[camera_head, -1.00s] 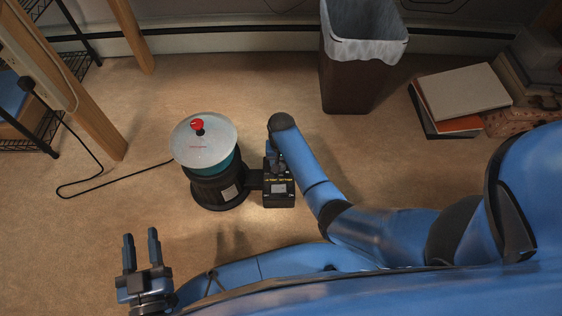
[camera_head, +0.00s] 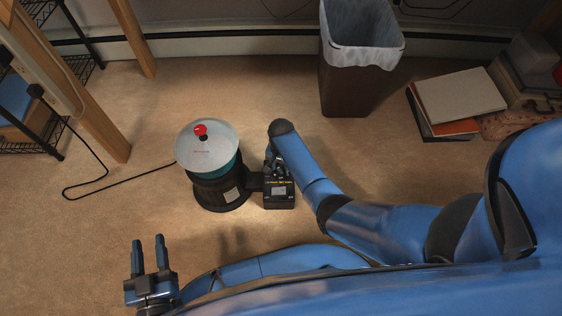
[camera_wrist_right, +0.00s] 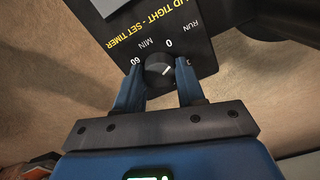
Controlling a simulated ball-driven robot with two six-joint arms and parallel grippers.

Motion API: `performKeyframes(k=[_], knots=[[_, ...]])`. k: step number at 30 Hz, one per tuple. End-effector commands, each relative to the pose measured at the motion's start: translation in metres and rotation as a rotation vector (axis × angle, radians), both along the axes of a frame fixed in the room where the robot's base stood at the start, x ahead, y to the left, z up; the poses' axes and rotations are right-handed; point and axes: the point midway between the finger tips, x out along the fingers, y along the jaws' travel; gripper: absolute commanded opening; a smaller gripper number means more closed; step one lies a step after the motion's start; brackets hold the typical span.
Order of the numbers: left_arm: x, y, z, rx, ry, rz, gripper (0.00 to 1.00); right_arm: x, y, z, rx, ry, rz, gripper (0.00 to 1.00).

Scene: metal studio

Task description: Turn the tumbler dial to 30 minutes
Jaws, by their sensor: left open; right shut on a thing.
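The rock tumbler stands on the carpet, with a teal drum (camera_head: 228,170), grey lid and red knob (camera_head: 200,130). Its black timer box (camera_head: 279,200) is attached at its right. In the right wrist view, the black dial (camera_wrist_right: 159,70) sits on the box face between printed "60" and "0"; its white mark slants up and right, and part of the scale is covered by a finger. My right gripper (camera_wrist_right: 160,73) is shut on the dial, one finger on each side. My left gripper (camera_head: 150,242) is open and empty, low at the left, apart from the tumbler.
A lined trash bin (camera_head: 345,90) stands behind the tumbler to the right. Books (camera_head: 458,95) are stacked farther right. A black power cord (camera_head: 120,180) runs left from the tumbler past a wooden post (camera_head: 100,110). Carpet between the left gripper and tumbler is clear.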

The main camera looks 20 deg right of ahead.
Motion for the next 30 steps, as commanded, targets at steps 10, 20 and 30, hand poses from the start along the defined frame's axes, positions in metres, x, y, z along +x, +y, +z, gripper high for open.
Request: performKeyframes(k=[10,20,30], knots=[[0.001,0.0,0.03,0.0,-0.005,0.0,0.43,0.0,0.0,0.003,-0.001,0.001,-0.329,0.08],[0.001,0.0,0.043,0.0,-0.005,0.0,0.43,0.001,0.0,0.002,-0.001,-0.001,-0.642,0.08],[0.001,0.0,0.052,0.0,-0.005,0.0,0.43,0.0,-0.001,0.001,-0.002,0.0,-0.965,0.08]])
